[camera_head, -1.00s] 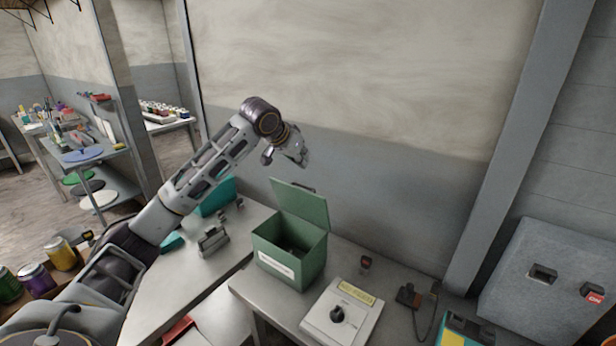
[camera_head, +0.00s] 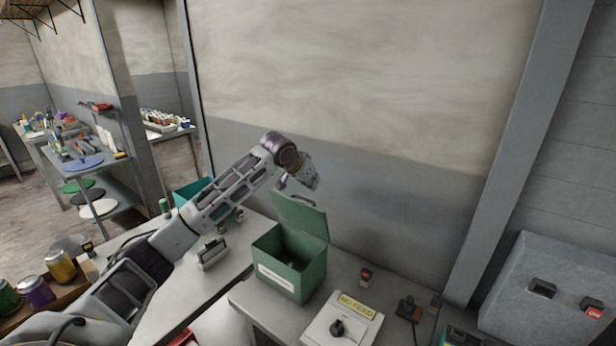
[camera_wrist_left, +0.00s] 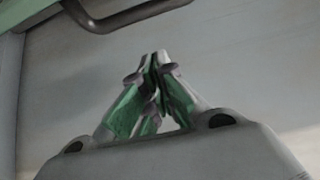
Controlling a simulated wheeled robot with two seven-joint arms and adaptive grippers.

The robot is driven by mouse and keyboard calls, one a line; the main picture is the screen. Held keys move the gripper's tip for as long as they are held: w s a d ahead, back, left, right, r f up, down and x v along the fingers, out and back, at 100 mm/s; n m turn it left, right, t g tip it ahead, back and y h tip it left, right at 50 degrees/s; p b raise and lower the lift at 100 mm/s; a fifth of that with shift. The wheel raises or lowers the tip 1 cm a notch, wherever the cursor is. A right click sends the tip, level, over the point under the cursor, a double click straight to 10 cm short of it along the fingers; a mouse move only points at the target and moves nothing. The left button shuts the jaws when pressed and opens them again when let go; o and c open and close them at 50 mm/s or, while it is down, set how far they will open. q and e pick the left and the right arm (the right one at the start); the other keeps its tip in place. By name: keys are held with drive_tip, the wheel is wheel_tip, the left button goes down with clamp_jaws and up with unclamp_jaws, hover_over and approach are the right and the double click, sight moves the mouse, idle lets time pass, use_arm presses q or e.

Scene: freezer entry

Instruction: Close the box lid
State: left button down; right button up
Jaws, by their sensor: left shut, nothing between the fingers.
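The green box (camera_head: 290,273) stands on the metal table with its lid (camera_head: 300,218) open and upright at the back. A white label is on its front, and a dark handle (camera_head: 305,200) is at the lid's upper edge. My left gripper (camera_head: 314,184) is just above the lid, shut and empty; whether it touches the lid cannot be told. In the left wrist view the shut fingers (camera_wrist_left: 155,62) point toward a grey surface, with the dark handle (camera_wrist_left: 115,18) above them at upper left. My right gripper is not in view.
A white switch box (camera_head: 341,322) with a black knob and a yellow "NO FEED" label stands right of the green box. A small red-topped item (camera_head: 366,276) is behind it. A metal bracket (camera_head: 212,252) sits to the left. The wall rises close behind the table.

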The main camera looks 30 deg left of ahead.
sight(303, 212)
use_arm(q)
drive_tip(key=shift+s+a+f+p, duration=0.15)
drive_tip(key=shift+s+f+p, duration=0.8)
drive_tip(key=shift+s, duration=0.25)
drive_tip(key=shift+s+f+b, duration=0.1)
drive_tip(key=shift+b, duration=0.25)
